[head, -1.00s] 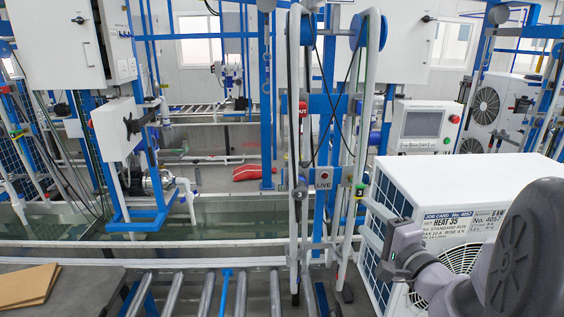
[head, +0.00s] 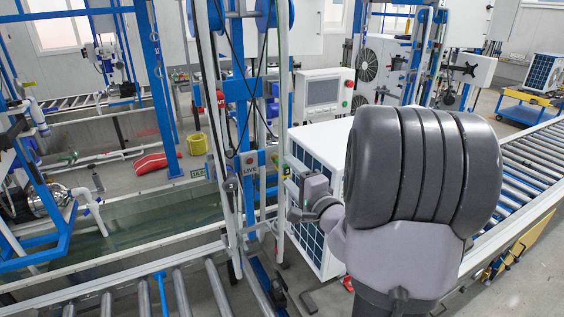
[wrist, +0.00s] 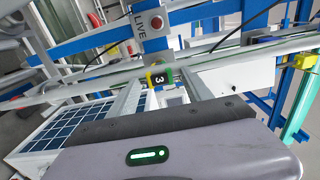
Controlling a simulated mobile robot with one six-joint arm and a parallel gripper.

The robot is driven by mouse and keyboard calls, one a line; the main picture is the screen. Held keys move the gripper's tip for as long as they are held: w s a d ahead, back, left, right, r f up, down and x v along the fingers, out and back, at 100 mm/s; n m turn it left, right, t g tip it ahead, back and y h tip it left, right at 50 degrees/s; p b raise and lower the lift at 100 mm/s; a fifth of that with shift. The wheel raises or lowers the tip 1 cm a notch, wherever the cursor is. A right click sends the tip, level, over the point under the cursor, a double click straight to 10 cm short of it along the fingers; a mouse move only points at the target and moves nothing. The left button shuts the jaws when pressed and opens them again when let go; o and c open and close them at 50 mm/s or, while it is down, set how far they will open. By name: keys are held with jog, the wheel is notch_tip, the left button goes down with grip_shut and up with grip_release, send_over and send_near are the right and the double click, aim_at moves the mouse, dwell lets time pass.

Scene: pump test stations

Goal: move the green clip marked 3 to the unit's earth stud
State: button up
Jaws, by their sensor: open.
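A clip with a black face marked 3 (wrist: 159,77), edged in yellow and green, shows in the wrist view on or against a pale rail below the LIVE sign. My gripper (head: 296,200) is open, in front of the blue-finned side of the white unit (head: 318,150). My own arm hides much of the unit. I cannot make out the earth stud.
A roller conveyor (head: 525,165) runs along the right. A screen panel (head: 322,93) stands behind the unit. A yellow part (wrist: 305,62) is at the wrist view's right.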

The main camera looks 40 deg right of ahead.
aim_at(287, 172)
jog(key=x, duration=0.4)
jog(key=shift+a+f, duration=0.1)
jog(key=shift+x, duration=0.8)
jog(key=shift+b, duration=1.05)
grip_shut()
jog(key=shift+s, duration=0.15)
jog(key=shift+b+v, duration=1.2)
jog(key=shift+v, duration=1.7)
